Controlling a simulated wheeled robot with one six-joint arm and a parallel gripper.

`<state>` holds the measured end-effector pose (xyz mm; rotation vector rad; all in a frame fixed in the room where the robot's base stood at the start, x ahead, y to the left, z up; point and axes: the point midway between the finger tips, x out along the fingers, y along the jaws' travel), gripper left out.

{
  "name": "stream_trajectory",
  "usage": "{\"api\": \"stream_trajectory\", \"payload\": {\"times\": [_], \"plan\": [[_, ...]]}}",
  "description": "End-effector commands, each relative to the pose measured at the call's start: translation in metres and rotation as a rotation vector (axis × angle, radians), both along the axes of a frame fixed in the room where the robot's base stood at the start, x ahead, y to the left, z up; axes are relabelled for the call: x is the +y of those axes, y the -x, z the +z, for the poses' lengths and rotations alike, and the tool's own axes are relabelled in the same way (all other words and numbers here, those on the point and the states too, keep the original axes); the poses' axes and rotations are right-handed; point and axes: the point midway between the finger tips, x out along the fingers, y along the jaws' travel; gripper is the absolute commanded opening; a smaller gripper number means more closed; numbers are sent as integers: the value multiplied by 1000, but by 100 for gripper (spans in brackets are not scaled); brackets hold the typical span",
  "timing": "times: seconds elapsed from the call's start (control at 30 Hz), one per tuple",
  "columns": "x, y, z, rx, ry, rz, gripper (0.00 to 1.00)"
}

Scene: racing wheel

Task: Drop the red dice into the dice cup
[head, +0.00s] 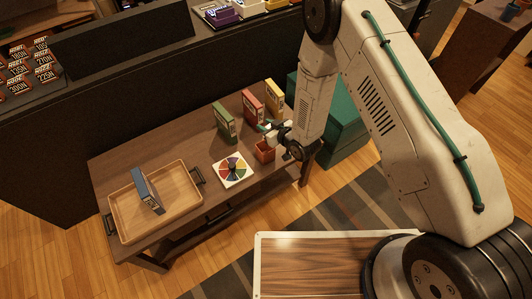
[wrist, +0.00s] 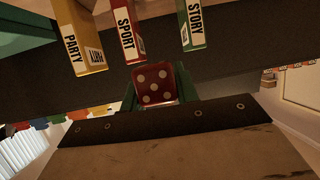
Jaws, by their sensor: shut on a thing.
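My gripper (head: 269,128) is shut on the red dice (wrist: 153,86), which shows a face with white pips between the green fingers in the wrist view. In the head view the dice is too small and too covered by the gripper to make out. An orange-red cup (head: 264,152), which looks like the dice cup, stands on the wooden table (head: 185,165) near its right end. My gripper is close above the cup's rim in the head view. Whether the dice is directly over the opening, I cannot tell. The cup is not clear in the wrist view.
Behind the cup stand a green box (head: 224,123), a red box (head: 253,107) and a yellow box (head: 275,97). A colour-wheel spinner (head: 232,170) lies left of the cup. A wooden tray (head: 180,217) with a blue box (head: 148,192) is at the table's left end.

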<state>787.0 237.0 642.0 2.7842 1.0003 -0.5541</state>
Motion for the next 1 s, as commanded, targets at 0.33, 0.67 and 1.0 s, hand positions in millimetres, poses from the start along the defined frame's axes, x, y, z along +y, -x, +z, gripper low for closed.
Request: {"api": "stream_trajectory", "payload": {"times": [0.33,0.67,1.0], "plan": [[-1,0,-36,1,0,-1,8],[0,0,-40,0,1,-2,8],[0,0,-40,0,0,-1,56]]}}
